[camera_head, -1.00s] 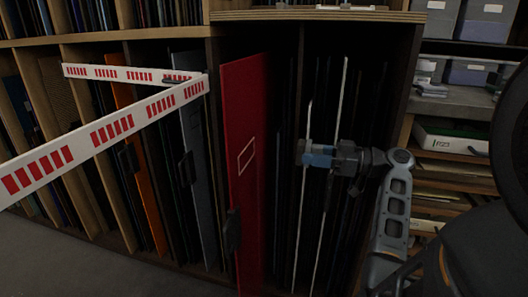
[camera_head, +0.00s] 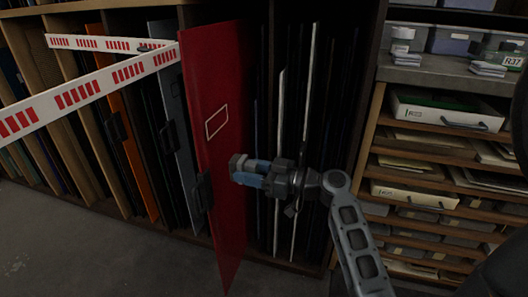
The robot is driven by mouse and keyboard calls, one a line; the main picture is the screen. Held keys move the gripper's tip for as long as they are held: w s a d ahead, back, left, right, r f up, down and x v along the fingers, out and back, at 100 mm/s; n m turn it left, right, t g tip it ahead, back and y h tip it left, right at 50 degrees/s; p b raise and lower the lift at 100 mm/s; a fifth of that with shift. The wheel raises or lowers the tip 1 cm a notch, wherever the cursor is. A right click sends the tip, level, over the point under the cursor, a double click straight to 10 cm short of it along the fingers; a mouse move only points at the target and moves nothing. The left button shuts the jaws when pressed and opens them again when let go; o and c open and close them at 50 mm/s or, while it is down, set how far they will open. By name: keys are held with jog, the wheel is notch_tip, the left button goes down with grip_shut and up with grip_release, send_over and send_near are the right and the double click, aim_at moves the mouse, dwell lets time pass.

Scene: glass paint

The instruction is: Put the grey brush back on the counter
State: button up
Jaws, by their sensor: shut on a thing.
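My gripper (camera_head: 240,170), with blue fingers, is shut and points left in the middle of the picture. A small grey thing, seemingly the grey brush (camera_head: 237,161), shows at its fingertips; most of it is hidden and its shape is hard to tell. The gripper is in front of the red panel's right edge; I cannot tell whether they touch. A grey counter-like ledge (camera_head: 452,71) runs along the upper right, above drawers, with small stacks on it. I cannot tell whether this is the task's counter.
The red panel (camera_head: 218,85) sticks out from the rack of upright sheets, close to my gripper. A red-and-white barrier (camera_head: 83,93) crosses the left. Shelves with a white box (camera_head: 445,110) stand at right. Grey floor (camera_head: 90,245) is open at lower left.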

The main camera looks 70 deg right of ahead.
jog(key=w+a+f, duration=0.3)
jog(key=a, duration=0.4)
jog(key=w+a+f, duration=0.4)
jog(key=a, duration=0.4)
jog(key=w+a+f+h, duration=0.1)
jog(key=w+a+f, duration=0.3)
jog(key=a, duration=0.3)
jog(key=shift+w+a+m, duration=0.25)
jog(key=shift+m, duration=0.05)
